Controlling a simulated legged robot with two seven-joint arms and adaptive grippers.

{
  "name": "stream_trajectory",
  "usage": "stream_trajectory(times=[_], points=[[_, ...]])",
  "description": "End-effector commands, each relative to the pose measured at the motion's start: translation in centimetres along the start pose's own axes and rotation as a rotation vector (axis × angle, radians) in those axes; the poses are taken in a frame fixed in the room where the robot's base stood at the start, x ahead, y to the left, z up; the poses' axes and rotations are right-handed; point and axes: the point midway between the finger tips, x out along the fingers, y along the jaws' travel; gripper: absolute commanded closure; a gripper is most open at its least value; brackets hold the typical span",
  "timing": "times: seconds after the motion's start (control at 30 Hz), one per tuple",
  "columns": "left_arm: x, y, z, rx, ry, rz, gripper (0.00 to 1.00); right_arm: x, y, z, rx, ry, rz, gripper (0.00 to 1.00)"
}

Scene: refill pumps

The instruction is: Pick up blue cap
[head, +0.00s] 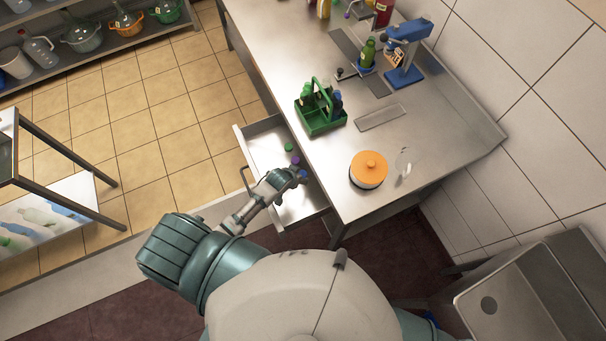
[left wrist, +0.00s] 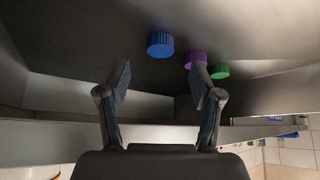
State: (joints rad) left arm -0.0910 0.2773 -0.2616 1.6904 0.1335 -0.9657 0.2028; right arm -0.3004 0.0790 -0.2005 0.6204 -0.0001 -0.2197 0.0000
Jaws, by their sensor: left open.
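The blue cap (head: 303,175) lies in the open drawer, at the right of my left gripper (head: 290,178) in the head view. In the left wrist view the blue cap (left wrist: 160,44) shows whole, ahead of and between the spread fingers of my left gripper (left wrist: 160,80). The fingers are open and empty, apart from the cap. A purple cap (left wrist: 194,60) is partly hidden behind one finger, and a green cap (left wrist: 219,72) lies beyond it. My right gripper is out of view.
The drawer (head: 262,143) is pulled out from the steel table (head: 345,203); its walls surround the caps. On the table stand a green bottle carrier (head: 319,124), a pot with an orange lid (head: 369,170) and a blue press (head: 405,62).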

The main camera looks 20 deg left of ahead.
Motion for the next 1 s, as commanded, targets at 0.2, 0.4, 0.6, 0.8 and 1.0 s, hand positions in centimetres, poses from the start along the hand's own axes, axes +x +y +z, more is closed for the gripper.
stream_trajectory(times=[0.2, 0.4, 0.6, 0.8, 1.0], points=[[3.7, 0.0, 0.0, 0.0, 0.0, 0.0, 0.35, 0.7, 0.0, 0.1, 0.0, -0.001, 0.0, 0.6], [5.2, 0.0, 0.0, 0.001, 0.001, 0.0, 0.35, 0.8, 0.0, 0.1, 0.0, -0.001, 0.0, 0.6], [5.2, 0.0, 0.0, 0.001, 0.001, 0.0, 0.37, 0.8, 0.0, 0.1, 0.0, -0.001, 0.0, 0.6], [5.2, 0.0, 0.0, 0.001, 0.001, 0.0, 0.75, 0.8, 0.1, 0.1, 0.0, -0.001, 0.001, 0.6], [5.2, 0.0, 0.0, 0.001, 0.001, 0.0, 0.75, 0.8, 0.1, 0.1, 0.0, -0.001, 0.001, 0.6]])
